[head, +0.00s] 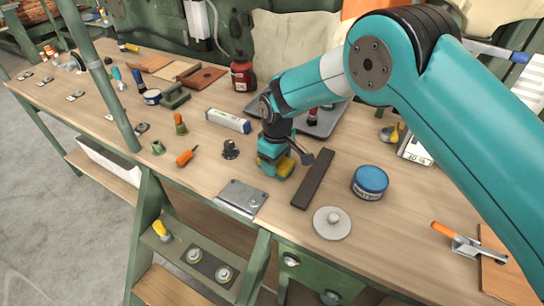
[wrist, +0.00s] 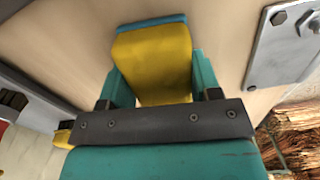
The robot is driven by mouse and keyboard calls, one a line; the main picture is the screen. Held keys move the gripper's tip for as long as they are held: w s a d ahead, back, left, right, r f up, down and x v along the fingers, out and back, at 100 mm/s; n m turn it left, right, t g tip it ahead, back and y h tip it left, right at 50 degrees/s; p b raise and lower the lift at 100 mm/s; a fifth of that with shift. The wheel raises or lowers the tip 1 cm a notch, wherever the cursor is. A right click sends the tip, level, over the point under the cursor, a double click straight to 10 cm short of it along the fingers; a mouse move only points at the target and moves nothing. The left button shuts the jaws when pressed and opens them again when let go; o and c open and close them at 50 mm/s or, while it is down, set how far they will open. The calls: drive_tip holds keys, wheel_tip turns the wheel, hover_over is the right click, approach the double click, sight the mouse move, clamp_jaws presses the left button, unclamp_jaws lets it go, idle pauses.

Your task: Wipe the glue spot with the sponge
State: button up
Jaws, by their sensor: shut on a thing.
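My gripper (head: 272,162) is low over the front part of the workbench (head: 225,172), between the metal plate and the dark strip. It is shut on a yellow sponge (head: 285,166), which shows low between the jaws. In the wrist view the sponge (wrist: 152,60) sits between the two teal fingers, with a teal strip along its far edge. I cannot tell whether its underside touches the bench top. I see no glue spot in either view; the gripper and sponge hide the wood beneath them.
A metal plate (head: 242,197) lies at the bench's front edge. A dark strip (head: 313,180) lies close right of my gripper, then a grey disc with a knob (head: 332,223) and a blue-lidded tin (head: 370,182).

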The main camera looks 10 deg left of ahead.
sight(291, 165)
drive_tip(key=shift+s+d+f+p, duration=0.1)
drive_tip(key=shift+s+d+p, duration=0.2)
drive_tip(key=shift+d, duration=0.35)
drive_tip(key=shift+s+d+p, duration=0.2)
drive_tip(key=shift+s+d, duration=0.05)
drive_tip(key=shift+d, duration=0.45)
drive_tip(key=shift+s+d+f+p, duration=0.1)
drive_tip(key=shift+s+d+p, duration=0.2)
drive_tip(key=shift+d, duration=0.35)
drive_tip(key=shift+w+a+b, duration=0.35)
drive_tip(key=shift+a+b, duration=0.15)
drive_tip(key=shift+a, duration=0.3)
drive_tip(key=shift+w+a+r+b, duration=0.15)
drive_tip(key=shift+w+a+b, duration=0.2)
drive_tip(key=shift+a, duration=0.45)
drive_tip(key=shift+w+a+r+b, duration=0.1)
drive_tip(key=shift+w+a+b, duration=0.2)
drive_tip(key=shift+a, duration=0.45)
drive_tip(key=shift+w+a+f+b, duration=0.1)
drive_tip(key=shift+w+a+b, duration=0.2)
drive_tip(key=shift+a, duration=0.3)
drive_tip(key=shift+w+a+f+b, duration=0.1)
drive_tip(key=shift+w+a+b, duration=0.05)
drive_tip(key=shift+a+b, duration=0.35)
drive_tip(key=shift+r, duration=0.15)
drive_tip(key=shift+r+p, duration=2.4)
drive_tip(key=shift+r, duration=1.1)
